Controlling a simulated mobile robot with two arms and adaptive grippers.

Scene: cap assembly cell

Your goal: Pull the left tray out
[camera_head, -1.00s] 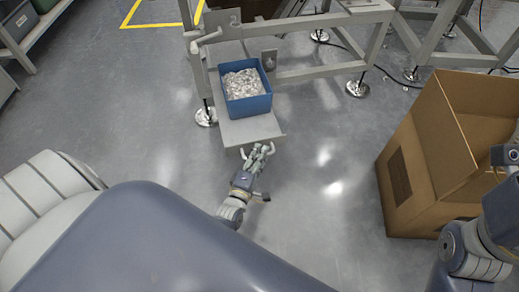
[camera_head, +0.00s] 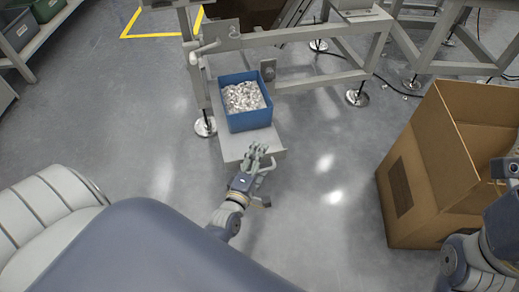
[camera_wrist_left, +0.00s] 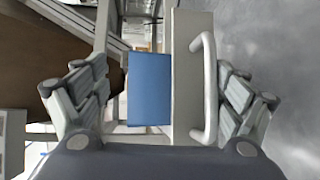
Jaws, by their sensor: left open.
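The left tray (camera_head: 232,148) is a flat light-grey slide-out shelf under the workstation frame. A blue bin (camera_head: 237,122) full of small shiny parts sits on it. My left gripper (camera_head: 258,152) is at the tray's front edge, overlapping it in the head view. In the left wrist view the fingers (camera_wrist_left: 160,92) are spread open. The tray's pale bar handle (camera_wrist_left: 210,88) lies between them, closer to the right finger. The blue bin (camera_wrist_left: 149,90) shows beyond. Whether a finger touches the handle cannot be told. My right gripper (camera_head: 506,168) is cut off at the right edge.
A large open cardboard box (camera_head: 425,190) stands on the floor at the right. The grey workstation frame (camera_head: 320,78) and its feet stand behind and beside the tray. The floor in front of the tray and towards the box is clear.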

